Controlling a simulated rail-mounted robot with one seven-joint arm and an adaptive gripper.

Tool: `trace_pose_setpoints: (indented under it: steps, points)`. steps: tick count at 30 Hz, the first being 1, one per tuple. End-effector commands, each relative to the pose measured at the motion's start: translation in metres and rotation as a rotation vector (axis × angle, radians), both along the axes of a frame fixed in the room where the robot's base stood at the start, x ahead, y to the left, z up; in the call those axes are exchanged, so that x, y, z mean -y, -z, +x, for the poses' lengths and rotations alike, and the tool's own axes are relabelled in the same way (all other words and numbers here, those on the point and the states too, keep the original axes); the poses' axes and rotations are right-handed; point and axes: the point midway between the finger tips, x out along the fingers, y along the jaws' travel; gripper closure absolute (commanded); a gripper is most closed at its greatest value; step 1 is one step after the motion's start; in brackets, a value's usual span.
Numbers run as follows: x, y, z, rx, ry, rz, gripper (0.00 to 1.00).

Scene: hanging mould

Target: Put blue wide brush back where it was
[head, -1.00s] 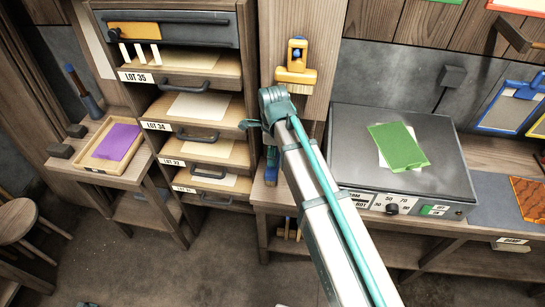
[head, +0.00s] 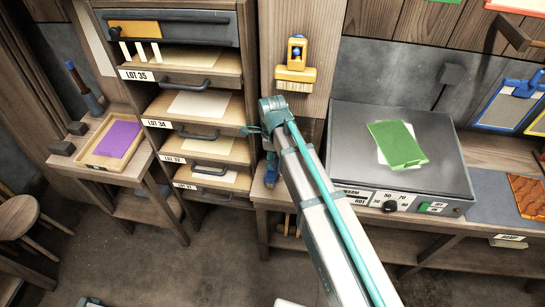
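A blue object (head: 271,175), perhaps the blue wide brush, shows in the head view just below my wrist, at the left end of the right-hand bench. Its shape is mostly hidden, and I cannot tell whether it is held or resting on the bench. My teal wrist is above it; my gripper's fingertips cannot be made out. A yellow wide brush (head: 296,76) hangs bristles down on the wooden post, just above and behind my wrist.
A grey hot plate (head: 350,150) with a green sheet (head: 398,145) is right of my arm. A drawer rack (head: 240,60) stands to the left. Further left, a tray (head: 90,158) holds a purple sheet (head: 118,139). A stool (head: 20,213) stands at the lower left.

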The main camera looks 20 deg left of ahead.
Motion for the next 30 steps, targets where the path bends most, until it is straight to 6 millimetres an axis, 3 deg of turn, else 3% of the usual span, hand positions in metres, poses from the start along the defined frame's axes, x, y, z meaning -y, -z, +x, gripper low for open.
trace_pose_setpoints:
  steps: [1,4,18,23,30]
  points:
    - [0.0,0.0,0.0,0.0,0.0,0.0,0.4]
    - [0.0,0.0,0.0,0.0,0.0,0.0,0.25]
    - [0.0,-0.008,0.0,0.0,0.0,0.0,0.25]
    - [0.0,-0.025,0.001,0.002,0.0,0.001,0.25]
    - [-0.001,-0.064,0.001,0.003,0.0,0.002,0.25]
